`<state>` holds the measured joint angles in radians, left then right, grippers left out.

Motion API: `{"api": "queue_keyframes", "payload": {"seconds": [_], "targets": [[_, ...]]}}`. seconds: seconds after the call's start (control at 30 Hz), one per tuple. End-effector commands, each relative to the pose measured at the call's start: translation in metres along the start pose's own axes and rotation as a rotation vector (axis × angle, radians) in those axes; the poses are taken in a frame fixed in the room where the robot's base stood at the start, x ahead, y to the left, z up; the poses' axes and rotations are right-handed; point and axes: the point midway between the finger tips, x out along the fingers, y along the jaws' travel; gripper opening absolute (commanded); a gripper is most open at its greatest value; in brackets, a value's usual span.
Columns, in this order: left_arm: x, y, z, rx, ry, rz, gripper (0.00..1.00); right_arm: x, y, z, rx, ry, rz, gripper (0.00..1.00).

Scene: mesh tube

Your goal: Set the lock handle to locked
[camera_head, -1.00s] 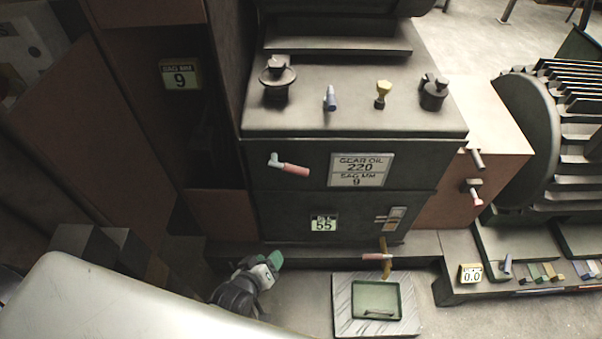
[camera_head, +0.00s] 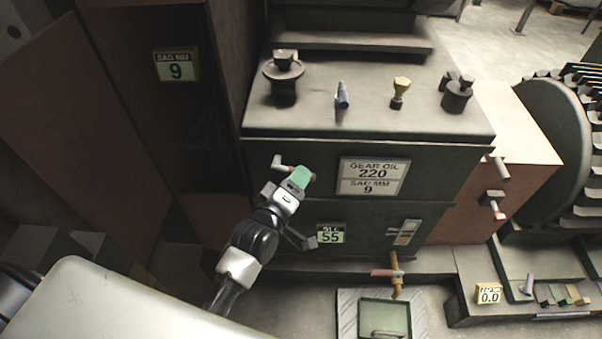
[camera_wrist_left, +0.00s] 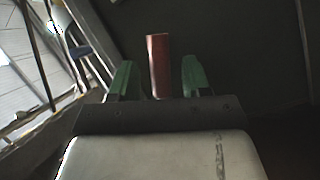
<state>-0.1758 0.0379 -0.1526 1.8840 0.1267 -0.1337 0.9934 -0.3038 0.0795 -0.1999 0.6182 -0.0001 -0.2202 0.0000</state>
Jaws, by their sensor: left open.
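The lock handle (camera_head: 280,162) appears to be the lever on the front of the dark cabinet. It has a pale metal hub at the left, and its red grip is mostly hidden behind my left gripper in the head view. In the left wrist view the red grip (camera_wrist_left: 158,66) stands between the two green fingertips, with a gap on each side. My left gripper (camera_head: 300,178) is open at the handle, and it does not visibly touch the grip. My right gripper is not in view.
The cabinet front carries a "Gear Oil 220" label (camera_head: 372,176) and a "55" tag (camera_head: 331,234). A red-handled valve (camera_head: 388,272) is low on the front above a green tray (camera_head: 385,316). Knobs stand on the cabinet top. A brown panel (camera_head: 120,130) is at left.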

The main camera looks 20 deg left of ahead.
Motion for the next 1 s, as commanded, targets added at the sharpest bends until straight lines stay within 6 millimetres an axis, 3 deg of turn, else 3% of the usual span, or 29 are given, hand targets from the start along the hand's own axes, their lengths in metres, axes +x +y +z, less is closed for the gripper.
{"api": "queue_keyframes", "payload": {"seconds": [0.2, 0.5, 0.83, 1.0], "targets": [[0.021, 0.000, 0.000, -0.001, 0.000, 0.000, 0.48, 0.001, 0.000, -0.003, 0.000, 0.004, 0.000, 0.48], [0.022, 0.000, 0.001, -0.001, -0.001, -0.001, 0.48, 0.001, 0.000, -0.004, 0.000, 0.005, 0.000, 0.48], [0.022, 0.000, 0.000, 0.000, -0.001, -0.001, 0.00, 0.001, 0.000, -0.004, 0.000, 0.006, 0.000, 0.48], [0.022, 0.000, 0.000, 0.000, -0.001, -0.001, 0.00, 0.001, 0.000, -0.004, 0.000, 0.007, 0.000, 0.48]]}}
